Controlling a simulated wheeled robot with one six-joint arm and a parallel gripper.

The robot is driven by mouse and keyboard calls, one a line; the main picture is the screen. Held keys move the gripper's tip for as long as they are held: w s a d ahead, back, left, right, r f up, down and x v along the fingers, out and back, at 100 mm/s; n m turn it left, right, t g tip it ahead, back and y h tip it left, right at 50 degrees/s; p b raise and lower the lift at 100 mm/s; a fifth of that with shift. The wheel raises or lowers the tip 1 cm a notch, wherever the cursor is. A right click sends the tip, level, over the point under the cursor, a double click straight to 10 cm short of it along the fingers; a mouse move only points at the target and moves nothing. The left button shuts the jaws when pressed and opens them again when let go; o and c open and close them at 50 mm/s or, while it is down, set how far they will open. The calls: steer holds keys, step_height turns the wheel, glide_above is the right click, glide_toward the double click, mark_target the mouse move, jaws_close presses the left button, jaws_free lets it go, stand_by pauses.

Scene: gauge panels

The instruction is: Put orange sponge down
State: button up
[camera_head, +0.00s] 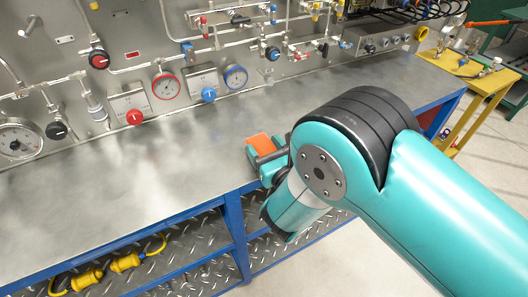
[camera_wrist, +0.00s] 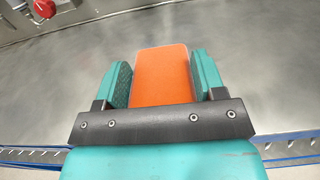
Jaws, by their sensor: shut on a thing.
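The orange sponge (camera_wrist: 162,76) is a rectangular block between the two teal fingers of my gripper (camera_wrist: 163,80) in the wrist view. The fingers are shut on its sides. In the head view, the sponge (camera_head: 261,145) shows at the tip of my gripper (camera_head: 264,152), near the front edge of the grey metal bench top (camera_head: 130,195). I cannot tell whether the sponge touches the bench or is a little above it. My arm hides part of the bench to the right of the gripper.
A gauge panel (camera_head: 140,60) with dials, valves and pipes stands along the back of the bench. A red knob (camera_head: 134,117) sticks out low on it. The bench top left of my gripper is clear. A yellow table (camera_head: 455,75) with fittings stands at the right.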

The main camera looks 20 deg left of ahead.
steer(key=shift+f, duration=0.3)
steer(key=shift+f, duration=0.2)
steer(key=o, duration=0.9)
steer(key=shift+r, duration=0.1)
